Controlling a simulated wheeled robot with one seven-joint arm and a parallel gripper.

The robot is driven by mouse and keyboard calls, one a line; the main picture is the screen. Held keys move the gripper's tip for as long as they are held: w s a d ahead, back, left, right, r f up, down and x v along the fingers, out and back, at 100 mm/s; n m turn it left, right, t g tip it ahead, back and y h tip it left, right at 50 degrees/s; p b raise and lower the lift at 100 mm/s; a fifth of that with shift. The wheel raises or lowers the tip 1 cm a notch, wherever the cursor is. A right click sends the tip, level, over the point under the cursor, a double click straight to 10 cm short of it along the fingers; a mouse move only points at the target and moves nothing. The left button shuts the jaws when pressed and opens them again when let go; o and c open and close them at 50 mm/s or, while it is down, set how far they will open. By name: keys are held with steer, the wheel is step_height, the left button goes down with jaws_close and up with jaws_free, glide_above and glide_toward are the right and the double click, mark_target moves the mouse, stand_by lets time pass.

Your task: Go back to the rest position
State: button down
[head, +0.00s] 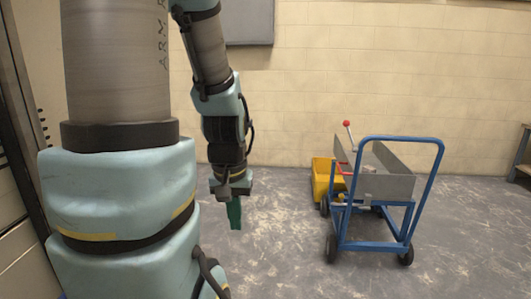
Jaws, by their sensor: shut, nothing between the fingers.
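My gripper (234,214) hangs at the end of my arm, left of the picture's middle, with its green fingers pointing down over the grey floor. It is shut and nothing shows in it. It is well left of the blue cart and apart from the yellow tub. My own large arm links fill the left of the view.
A blue-framed cart (408,222) with a grey metal tray (388,184) stands at the right. A yellow tub (322,182) is behind its left side. A red-knobbed lever (348,132) rises there. Open floor (275,255) lies between gripper and cart. A block wall (400,85) closes the back.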

step_height(320, 180, up, 17)
steer(key=p, duration=1.4)
steer(key=shift+f, duration=0.1)
